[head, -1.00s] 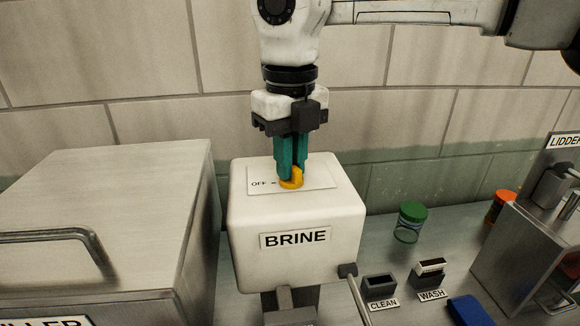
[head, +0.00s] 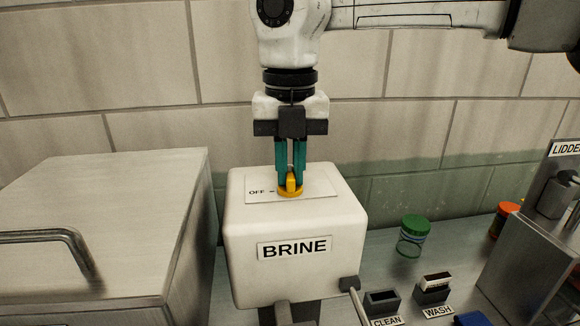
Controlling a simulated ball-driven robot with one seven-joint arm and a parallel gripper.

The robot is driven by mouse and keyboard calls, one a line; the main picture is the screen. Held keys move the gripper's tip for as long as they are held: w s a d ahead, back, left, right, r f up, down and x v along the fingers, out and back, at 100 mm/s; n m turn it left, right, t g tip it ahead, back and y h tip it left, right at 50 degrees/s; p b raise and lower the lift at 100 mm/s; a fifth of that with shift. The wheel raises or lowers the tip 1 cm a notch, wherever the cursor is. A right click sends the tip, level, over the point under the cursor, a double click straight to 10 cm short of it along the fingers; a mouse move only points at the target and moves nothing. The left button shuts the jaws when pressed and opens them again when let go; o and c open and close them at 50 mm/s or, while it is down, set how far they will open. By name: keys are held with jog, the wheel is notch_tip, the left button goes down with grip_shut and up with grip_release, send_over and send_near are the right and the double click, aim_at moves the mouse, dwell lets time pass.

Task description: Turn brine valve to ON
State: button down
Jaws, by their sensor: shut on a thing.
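The brine valve is a yellow knob (head: 290,188) on a pale label plate (head: 320,183) on top of the white BRINE box (head: 295,222). The word OFF with a short dash shows on the plate to the left of the knob. Any ON mark is not visible. My gripper (head: 290,178) points straight down over the box, its teal fingers shut on the knob's upright grip, one finger on the left and one on the right. The grip's ridge now points roughly toward the camera.
A metal cabinet with a bar handle (head: 50,237) stands to the left. On the right are a green-lidded jar (head: 412,236), an orange-lidded jar (head: 506,220), CLEAN (head: 381,303) and WASH (head: 433,288) holders, and the LIDDER machine (head: 545,250). A tiled wall is behind.

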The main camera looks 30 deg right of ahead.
aim_at(290, 172)
dwell(0.3)
jog(key=c, duration=1.1)
grip_release()
jog(key=shift+c, duration=0.2)
jog(key=shift+r, duration=0.1)
notch_tip(290, 172, up, 11)
jog(key=p, duration=0.8)
jog(key=shift+f, duration=0.25)
